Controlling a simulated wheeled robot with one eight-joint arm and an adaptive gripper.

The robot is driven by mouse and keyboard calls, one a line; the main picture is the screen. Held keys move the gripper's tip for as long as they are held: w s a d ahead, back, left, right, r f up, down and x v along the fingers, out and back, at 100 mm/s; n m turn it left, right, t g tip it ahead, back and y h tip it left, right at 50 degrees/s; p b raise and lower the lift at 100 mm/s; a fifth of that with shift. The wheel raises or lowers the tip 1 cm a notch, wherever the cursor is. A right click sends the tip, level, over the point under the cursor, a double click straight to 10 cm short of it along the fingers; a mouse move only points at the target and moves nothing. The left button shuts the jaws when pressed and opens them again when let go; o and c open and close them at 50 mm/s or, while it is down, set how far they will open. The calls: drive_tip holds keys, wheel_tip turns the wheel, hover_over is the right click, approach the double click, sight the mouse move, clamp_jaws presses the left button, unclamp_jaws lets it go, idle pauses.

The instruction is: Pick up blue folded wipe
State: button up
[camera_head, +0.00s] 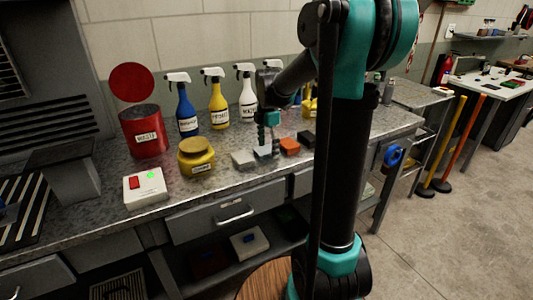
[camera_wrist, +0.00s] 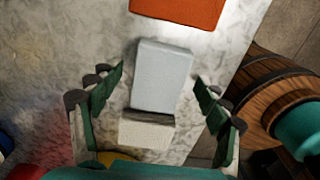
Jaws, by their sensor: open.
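The blue folded wipe (camera_wrist: 162,76) is a pale blue-grey block in the middle of the wrist view. In the head view the wipe (camera_head: 263,153) lies on the grey metal bench, partly hidden by my gripper (camera_head: 267,138). In the wrist view my gripper (camera_wrist: 158,82) is open, with one finger on each side of the wipe and visible gaps between. The fingers point down over it. I cannot tell how far above the bench the fingertips are.
A whitish folded wipe (camera_head: 243,159) lies close on the left, an orange one (camera_head: 289,147) and a dark one (camera_head: 307,138) on the right. A yellow jar (camera_head: 196,160), a red waste can (camera_head: 143,130) and spray bottles (camera_head: 218,108) stand nearby. The bench's front edge is close.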

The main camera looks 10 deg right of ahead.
drive_tip(key=c, duration=1.1)
